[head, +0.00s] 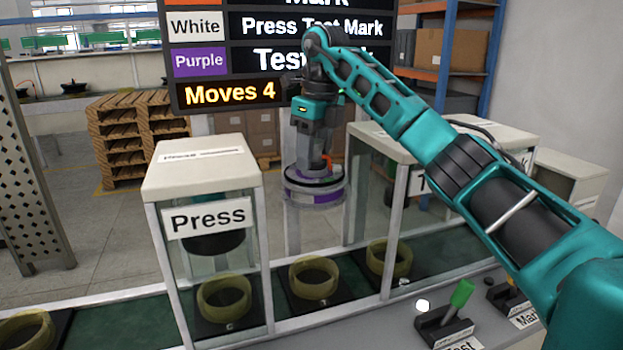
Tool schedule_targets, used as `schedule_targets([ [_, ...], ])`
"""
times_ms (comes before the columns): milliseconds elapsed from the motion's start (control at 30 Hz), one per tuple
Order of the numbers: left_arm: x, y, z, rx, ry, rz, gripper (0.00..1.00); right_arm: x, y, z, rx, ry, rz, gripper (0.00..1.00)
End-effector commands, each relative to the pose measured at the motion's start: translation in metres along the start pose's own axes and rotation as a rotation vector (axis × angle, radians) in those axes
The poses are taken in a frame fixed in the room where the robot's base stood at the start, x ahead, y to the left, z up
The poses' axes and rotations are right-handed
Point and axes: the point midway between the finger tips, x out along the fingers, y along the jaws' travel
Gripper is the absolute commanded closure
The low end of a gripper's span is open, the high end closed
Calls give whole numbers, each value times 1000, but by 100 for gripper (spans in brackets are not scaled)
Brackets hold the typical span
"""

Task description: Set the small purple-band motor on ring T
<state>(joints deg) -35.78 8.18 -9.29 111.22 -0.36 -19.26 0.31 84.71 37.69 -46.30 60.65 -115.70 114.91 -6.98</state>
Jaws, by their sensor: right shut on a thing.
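The small purple-band motor (303,197) is a round disc with a purple band round its side and a dark upper rim. My right gripper (318,165) points down and is shut on the motor from above, holding it in the air. Under it, the nearest ring looks to be the middle olive ring (313,292), apart from the motor. Other olive rings sit left (223,312) under the Press housing and right (378,268). No letter T can be read on any ring. My left gripper is not in view.
The Press housing (207,167) stands left of the motor, and another pale housing (385,143) stands right. A green-handled lever (461,295) is at the front right. The sign (230,93) reads "Moves 4". A further ring (22,318) lies far left.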

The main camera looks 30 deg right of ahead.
Motion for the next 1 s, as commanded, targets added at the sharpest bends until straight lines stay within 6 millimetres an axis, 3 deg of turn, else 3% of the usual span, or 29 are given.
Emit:
schedule_targets([
  [200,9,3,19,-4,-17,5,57,50,1,-6,-3,-3,3,100],
  [500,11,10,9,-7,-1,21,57,111,0,-14,-1,-3,2,100],
  [700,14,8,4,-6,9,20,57,136,0,-16,-1,-7,0,100],
  [1000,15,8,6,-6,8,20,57,153,0,-18,-1,-6,0,100],
])
